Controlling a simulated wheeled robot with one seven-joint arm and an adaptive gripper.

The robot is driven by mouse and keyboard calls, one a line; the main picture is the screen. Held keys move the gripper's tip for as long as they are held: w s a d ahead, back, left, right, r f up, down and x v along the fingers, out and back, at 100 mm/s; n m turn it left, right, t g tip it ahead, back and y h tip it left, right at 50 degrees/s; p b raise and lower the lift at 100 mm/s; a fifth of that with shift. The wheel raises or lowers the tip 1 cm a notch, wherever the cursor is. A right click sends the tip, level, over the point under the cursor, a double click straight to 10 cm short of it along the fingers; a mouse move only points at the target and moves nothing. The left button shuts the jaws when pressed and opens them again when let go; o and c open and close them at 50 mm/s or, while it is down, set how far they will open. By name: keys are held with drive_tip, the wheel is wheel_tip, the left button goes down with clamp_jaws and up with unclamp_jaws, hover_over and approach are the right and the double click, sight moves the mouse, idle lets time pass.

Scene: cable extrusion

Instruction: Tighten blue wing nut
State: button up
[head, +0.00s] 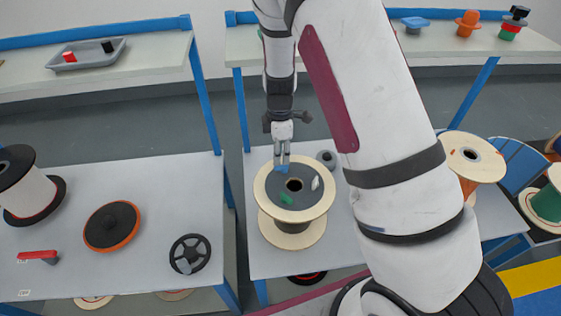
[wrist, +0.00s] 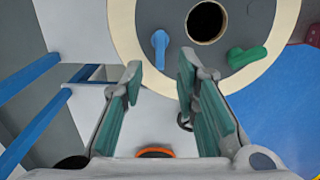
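The blue wing nut (head: 281,169) sits on the grey top face of a wooden-rimmed reel (head: 318,207), on the rim side facing my gripper. It also shows in the wrist view (wrist: 160,50), upright in the picture, left of the reel's dark centre hole. My gripper (head: 282,158) is above that edge of the reel and points down. In the wrist view my gripper (wrist: 161,71) has its two fingers apart with nothing between them; the blue wing nut lies just beyond the tips, roughly centred on the gap. Whether the fingertips touch it is not clear.
A green wing nut (head: 287,199) and a pale wing nut (head: 315,183) are on the same reel face. A small grey round part (head: 326,158) lies behind the reel. An orange reel (head: 468,160) stands to the right. A left table holds a handwheel (head: 189,254) and an orange-rimmed disc (head: 111,226).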

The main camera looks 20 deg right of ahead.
sight(281, 168)
drive_tip(key=shift+f, duration=2.35)
clamp_jaws()
